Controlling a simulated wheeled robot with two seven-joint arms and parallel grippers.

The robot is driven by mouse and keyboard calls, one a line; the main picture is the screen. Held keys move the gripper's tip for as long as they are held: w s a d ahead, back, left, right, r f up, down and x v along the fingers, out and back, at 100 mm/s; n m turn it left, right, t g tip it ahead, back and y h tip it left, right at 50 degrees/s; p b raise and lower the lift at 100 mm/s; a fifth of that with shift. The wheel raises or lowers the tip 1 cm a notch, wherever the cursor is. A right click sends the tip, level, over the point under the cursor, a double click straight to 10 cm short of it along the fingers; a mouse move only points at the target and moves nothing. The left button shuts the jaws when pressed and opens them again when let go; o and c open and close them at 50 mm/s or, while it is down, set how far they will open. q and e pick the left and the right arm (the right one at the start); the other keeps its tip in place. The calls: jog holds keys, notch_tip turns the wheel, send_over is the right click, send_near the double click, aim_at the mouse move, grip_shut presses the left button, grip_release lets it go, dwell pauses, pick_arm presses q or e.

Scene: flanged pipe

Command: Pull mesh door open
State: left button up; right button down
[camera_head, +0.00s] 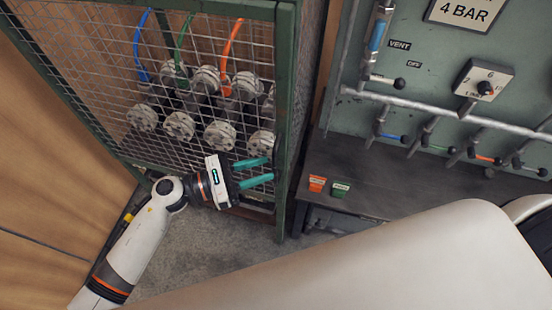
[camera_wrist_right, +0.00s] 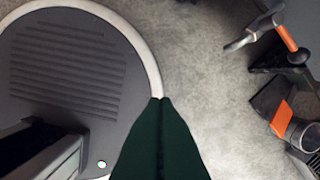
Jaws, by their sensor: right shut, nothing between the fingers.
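The mesh door (camera_head: 100,70) is a wire grid in a dark green frame on a cage at the upper left of the head view. It looks closed, with pipe ends showing behind the mesh. My left gripper (camera_head: 257,171) is in front of the door's lower right part, near the green post. Its two teal fingers are apart, point right and hold nothing. I cannot tell whether they touch the mesh or frame. My right gripper (camera_wrist_right: 160,130) shows in the right wrist view with its dark green fingers together and empty, above the floor, far from any door part.
Grey round pipe flanges (camera_head: 219,135) and blue, green and orange hoses sit inside the cage. An orange-handled tool (camera_wrist_right: 284,34) shows in the wrist view.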

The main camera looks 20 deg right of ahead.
aim_at(275, 166)
pick_arm(q)
jog(key=shift+d+p, duration=0.4)
jog(key=shift+d, duration=1.65)
jog(key=shift+c, duration=0.5)
grip_shut()
